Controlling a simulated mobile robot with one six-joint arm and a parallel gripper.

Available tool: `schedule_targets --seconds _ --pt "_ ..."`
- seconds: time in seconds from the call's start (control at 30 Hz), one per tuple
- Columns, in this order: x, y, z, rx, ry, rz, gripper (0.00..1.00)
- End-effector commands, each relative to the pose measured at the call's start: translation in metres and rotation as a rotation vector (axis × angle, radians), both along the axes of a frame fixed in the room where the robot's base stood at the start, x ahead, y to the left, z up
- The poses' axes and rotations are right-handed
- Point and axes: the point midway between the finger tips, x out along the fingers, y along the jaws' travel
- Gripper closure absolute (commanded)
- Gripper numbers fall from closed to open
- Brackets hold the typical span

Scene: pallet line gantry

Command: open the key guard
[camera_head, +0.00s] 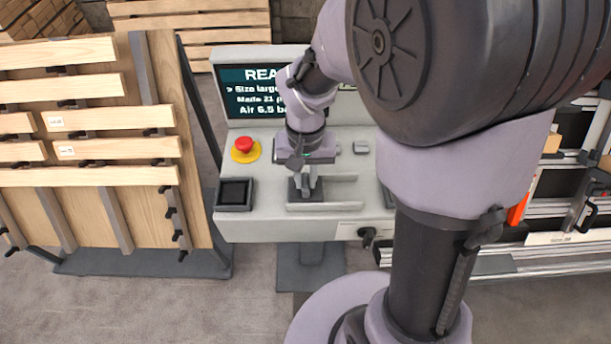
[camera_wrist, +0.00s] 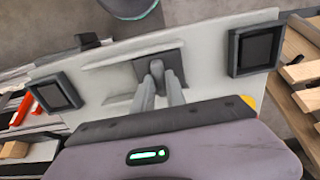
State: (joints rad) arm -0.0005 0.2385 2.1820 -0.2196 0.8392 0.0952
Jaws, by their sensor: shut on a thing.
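The key guard appears to be the small dark plate (camera_head: 295,196) between two pale raised rails on the grey control console (camera_head: 262,222). It also shows in the wrist view (camera_wrist: 177,62), behind my fingertips. My gripper (camera_head: 306,192) points down at the console with its fingers close together on the guard.
A red emergency button (camera_head: 244,145) on a yellow base sits left of my gripper. A black-framed square (camera_head: 235,193) lies at the console's left. A screen (camera_head: 252,92) stands behind. A wooden slatted rack (camera_head: 85,145) stands close on the left. A dark knob (camera_head: 367,236) is on the front face.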

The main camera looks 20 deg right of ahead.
Motion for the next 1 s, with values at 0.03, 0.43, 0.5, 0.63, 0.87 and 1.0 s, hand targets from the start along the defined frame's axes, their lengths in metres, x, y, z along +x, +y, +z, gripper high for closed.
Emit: schedule_targets --seconds 0.03,0.43,0.5,0.63,0.87,1.0 --pt "0.0 0.0 0.0 0.0 0.0 0.0 1.0" --pt "0.0 0.0 0.0 0.0 0.0 0.0 1.0" --pt "0.0 0.0 0.0 0.0 0.0 0.0 1.0" --pt "0.0 0.0 0.0 0.0 0.0 0.0 1.0" --pt "-0.002 -0.008 0.001 0.0 0.0 -0.002 1.0" --pt "-0.011 -0.036 0.002 0.0 0.0 -0.006 1.0"
